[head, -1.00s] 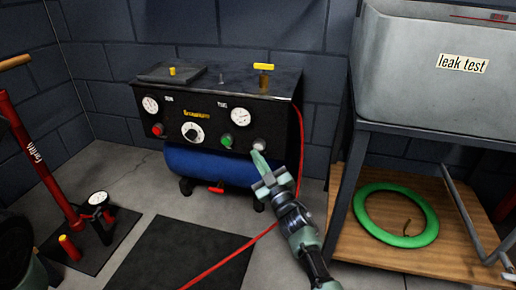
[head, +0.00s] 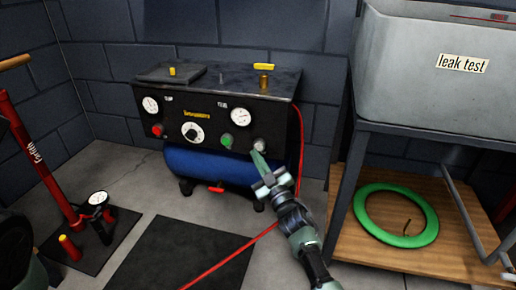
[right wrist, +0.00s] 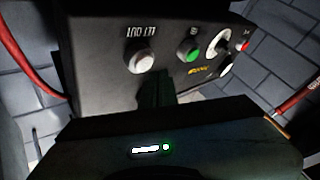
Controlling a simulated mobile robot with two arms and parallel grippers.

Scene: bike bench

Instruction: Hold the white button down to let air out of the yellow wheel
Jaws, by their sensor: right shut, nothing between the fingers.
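The white button (head: 260,144) is at the right end of the black compressor panel (head: 182,115). It also shows in the right wrist view (right wrist: 140,56), round and pale, with its face uncovered. My right gripper (head: 257,157) is shut and empty, its tips just below and in front of the button. In the right wrist view the dark fingers (right wrist: 155,90) point at the panel just under the button. I cannot tell whether they touch the panel, but they do not cover the button. No yellow wheel can be made out. My left gripper is not in view.
A green button (head: 227,141) sits left of the white one, with a gauge (head: 238,116) above. A red hose (head: 232,260) runs over the floor. A bench with a grey tank (head: 430,70) stands right, a green ring (head: 428,230) below. A red pump (head: 45,175) stands left.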

